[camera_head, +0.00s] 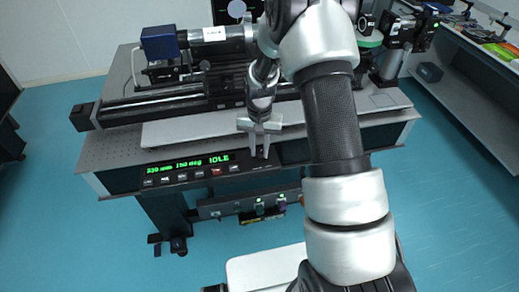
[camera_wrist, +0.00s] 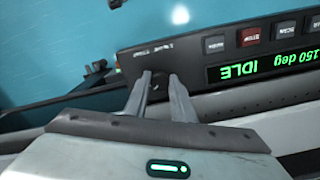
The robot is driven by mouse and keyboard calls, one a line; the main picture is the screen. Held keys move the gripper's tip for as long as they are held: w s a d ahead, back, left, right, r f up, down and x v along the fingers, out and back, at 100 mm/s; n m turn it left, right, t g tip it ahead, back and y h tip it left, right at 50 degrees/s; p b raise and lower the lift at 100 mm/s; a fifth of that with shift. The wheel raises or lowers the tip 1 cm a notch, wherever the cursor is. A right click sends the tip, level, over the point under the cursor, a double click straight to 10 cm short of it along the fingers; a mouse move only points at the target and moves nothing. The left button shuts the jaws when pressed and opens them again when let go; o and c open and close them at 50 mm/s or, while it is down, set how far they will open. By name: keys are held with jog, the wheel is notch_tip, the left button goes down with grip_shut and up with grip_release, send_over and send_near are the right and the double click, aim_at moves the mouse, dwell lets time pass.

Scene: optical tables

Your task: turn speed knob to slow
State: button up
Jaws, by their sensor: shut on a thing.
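The control panel (camera_head: 150,183) is a dark strip along the front of the optical table. Its green display (camera_head: 187,164) reads "150 deg" and "IDLE", with a row of buttons below. In the wrist view the panel (camera_wrist: 190,57) appears upside down. My gripper (camera_head: 260,153) is at the panel, right of the display. In the wrist view the two fingertips of my gripper (camera_wrist: 160,76) sit close about the dark speed knob (camera_wrist: 159,81). The knob is mostly hidden by the fingers, and its pointer setting cannot be read. In the head view the knob is not clearly visible.
A red button (camera_wrist: 251,37) and grey buttons (camera_wrist: 214,44) lie beside my gripper on the panel. A long black stage (camera_head: 160,104) and optics stand on the table behind it. Another bench (camera_head: 470,100) stands at right. Blue floor (camera_head: 70,240) is free at front left.

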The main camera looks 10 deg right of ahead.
aim_at(260, 152)
jog(key=n+b, duration=0.2)
jog(key=n, duration=0.3)
jog(key=shift+n, duration=0.4)
jog(key=n, duration=0.5)
jog(key=shift+d, duration=0.1)
jog(key=shift+n, duration=0.3)
jog(key=o, duration=1.1)
jog(key=shift+c, duration=0.2)
notch_tip(260, 152, up, 18)
jog(key=shift+f, duration=0.25)
